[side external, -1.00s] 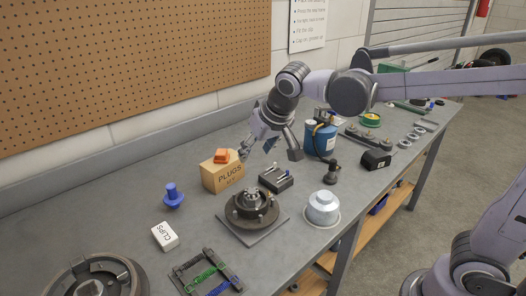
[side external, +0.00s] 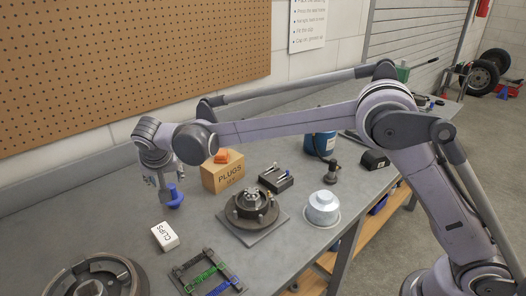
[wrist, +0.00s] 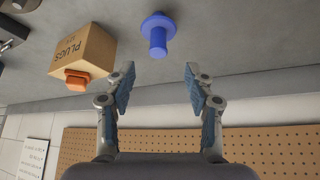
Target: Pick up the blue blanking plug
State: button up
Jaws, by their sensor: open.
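The blue blanking plug (side external: 174,196) stands on the grey bench, its wide flange down and its stem up, left of the plugs box. In the wrist view the plug (wrist: 158,32) shows ahead of the fingertips, roughly midway between them and apart from both. My gripper (side external: 160,190) is at the plug's far left side in the side view, close to it, partly behind it. In the wrist view my gripper (wrist: 158,72) is open with nothing between its fingers.
The cardboard plugs box (side external: 222,176), with an orange piece (side external: 222,157) on top, stands close right of the plug. A white clips box (side external: 165,236) lies nearer the camera. A hub on a plate (side external: 252,210) is further right. Bare bench lies left of the plug.

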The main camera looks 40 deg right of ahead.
aim_at(171, 187)
jog(key=x, duration=0.9)
jog(key=shift+w+d+f, duration=0.2)
jog(key=shift+d+f, duration=0.05)
grip_shut()
